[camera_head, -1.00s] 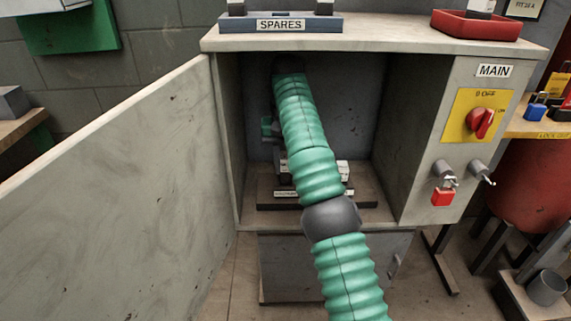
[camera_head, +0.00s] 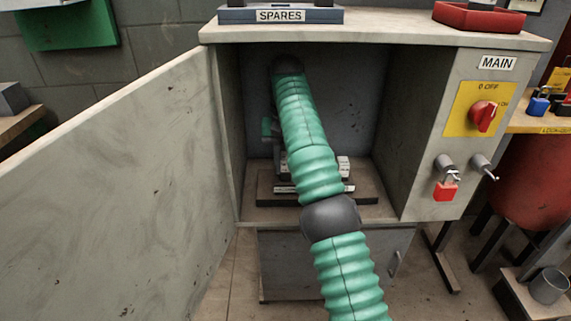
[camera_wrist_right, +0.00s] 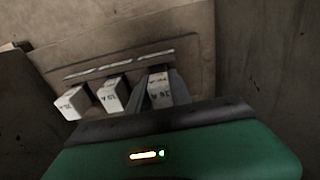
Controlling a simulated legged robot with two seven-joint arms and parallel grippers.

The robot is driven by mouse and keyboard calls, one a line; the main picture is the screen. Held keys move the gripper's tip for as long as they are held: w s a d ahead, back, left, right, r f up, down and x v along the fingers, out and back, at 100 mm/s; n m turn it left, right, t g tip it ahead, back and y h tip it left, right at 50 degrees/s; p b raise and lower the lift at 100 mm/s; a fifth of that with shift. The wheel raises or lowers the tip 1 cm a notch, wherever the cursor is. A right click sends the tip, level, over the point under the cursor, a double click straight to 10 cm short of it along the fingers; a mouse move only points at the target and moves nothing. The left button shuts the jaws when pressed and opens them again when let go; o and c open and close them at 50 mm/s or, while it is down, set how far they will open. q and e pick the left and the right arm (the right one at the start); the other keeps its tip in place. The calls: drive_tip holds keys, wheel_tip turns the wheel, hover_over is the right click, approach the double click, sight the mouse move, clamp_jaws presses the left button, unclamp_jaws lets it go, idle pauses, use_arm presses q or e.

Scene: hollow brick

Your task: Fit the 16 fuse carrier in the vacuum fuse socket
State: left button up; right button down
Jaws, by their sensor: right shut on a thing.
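My right arm reaches into the open MAIN cabinet (camera_head: 350,90), and its own links hide most of the gripper in the head view. In the right wrist view, my right gripper (camera_wrist_right: 158,76) is shut on a white fuse carrier (camera_wrist_right: 160,94), the rightmost of three in a row. Its label is too small and blurred to read surely. A middle carrier (camera_wrist_right: 112,97) and a left carrier (camera_wrist_right: 71,104) stand beside it. The row is at a dark base with a pale strip (camera_wrist_right: 118,65) behind. Whether the held carrier is seated is unclear. My left gripper is not in view.
The cabinet door (camera_head: 110,170) stands open at the left. A SPARES rack (camera_head: 235,15) and a red tray (camera_head: 478,17) are on top. A red switch (camera_head: 483,116) is on the yellow plate. A red padlock (camera_head: 445,191) hangs below it.

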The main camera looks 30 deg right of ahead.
drive_tip(key=shift+f+b, duration=0.75)
drive_tip(key=shift+f, duration=0.1)
drive_tip(key=c, duration=1.1)
unclamp_jaws()
drive_tip(key=shift+r+p, duration=0.45)
drive_tip(key=shift+p, duration=0.1)
wheel_tip(320, 180, up, 4)
drive_tip(key=p, duration=0.4)
drive_tip(key=shift+f, duration=0.2)
drive_tip(key=b, duration=0.1)
drive_tip(key=s+f+b, duration=0.1)
drive_tip(key=b, duration=0.1)
drive_tip(key=shift+a+f, duration=0.3)
drive_tip(key=shift+a, duration=0.05)
drive_tip(key=s+a, duration=0.2)
drive_tip(key=s, duration=0.2)
drive_tip(key=s+a+r+b, duration=0.1)
drive_tip(key=s+a, duration=0.2)
drive_tip(key=s, duration=0.1)
drive_tip(key=s+a+r+b, duration=0.1)
drive_tip(key=s+a, duration=0.1)
drive_tip(key=s, duration=0.2)
drive_tip(key=shift+s+a, duration=0.3)
drive_tip(key=shift+a, duration=0.05)
